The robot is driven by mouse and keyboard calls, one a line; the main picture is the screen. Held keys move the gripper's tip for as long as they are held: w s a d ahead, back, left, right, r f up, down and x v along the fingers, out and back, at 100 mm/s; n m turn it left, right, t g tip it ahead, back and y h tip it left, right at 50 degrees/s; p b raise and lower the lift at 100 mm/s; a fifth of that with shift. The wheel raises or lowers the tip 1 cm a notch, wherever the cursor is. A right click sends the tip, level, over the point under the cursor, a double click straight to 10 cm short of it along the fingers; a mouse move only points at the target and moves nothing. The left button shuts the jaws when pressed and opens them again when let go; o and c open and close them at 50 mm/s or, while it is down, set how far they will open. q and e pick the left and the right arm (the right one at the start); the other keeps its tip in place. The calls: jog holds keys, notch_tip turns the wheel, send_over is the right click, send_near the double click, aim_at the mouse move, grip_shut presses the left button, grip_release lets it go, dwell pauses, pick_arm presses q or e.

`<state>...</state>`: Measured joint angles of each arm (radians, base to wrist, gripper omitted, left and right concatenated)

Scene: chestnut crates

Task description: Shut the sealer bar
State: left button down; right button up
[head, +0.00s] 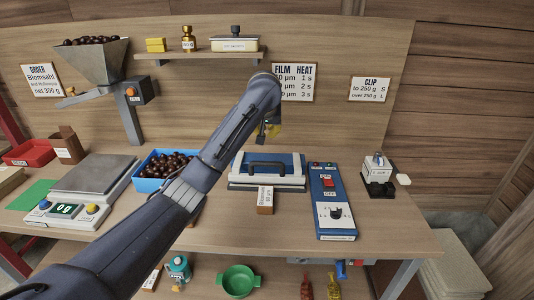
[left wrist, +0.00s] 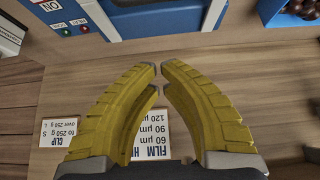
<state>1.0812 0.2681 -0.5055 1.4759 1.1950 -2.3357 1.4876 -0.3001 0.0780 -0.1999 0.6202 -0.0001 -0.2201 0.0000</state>
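The sealer (head: 290,184) stands on the bench right of the middle, with a blue and white bar that carries a black handle (head: 267,166). The bar's face shows above the grey base; its exact angle is hard to tell. In the left wrist view part of the blue and white sealer (left wrist: 160,18) shows at the top edge. My left gripper (head: 271,130) is above and behind the handle, apart from it. In the left wrist view its yellow fingers (left wrist: 161,75) have their tips almost together, with nothing between them. My right gripper is not in view.
A blue control box (head: 329,196) with a red switch and dial stands right of the sealer. A small brown block (head: 265,199) stands in front of it. A blue bin (head: 150,184) of chestnuts and a scale (head: 95,174) are on the left. The back wall carries signs (head: 294,84).

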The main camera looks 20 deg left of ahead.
aim_at(268, 163)
pick_arm(q)
notch_tip(268, 163, down, 10)
jog(key=w, duration=0.2)
jog(key=shift+w+a+f, duration=0.25)
jog(key=shift+w+a, duration=0.05)
jog(key=shift+a, duration=0.05)
dwell(0.4)
jog(key=shift+f, duration=0.1)
jog(key=shift+s+d+f, duration=0.15)
jog(key=shift+s+f, duration=0.4)
jog(key=shift+f, duration=0.3)
jog(key=shift+r, duration=0.1)
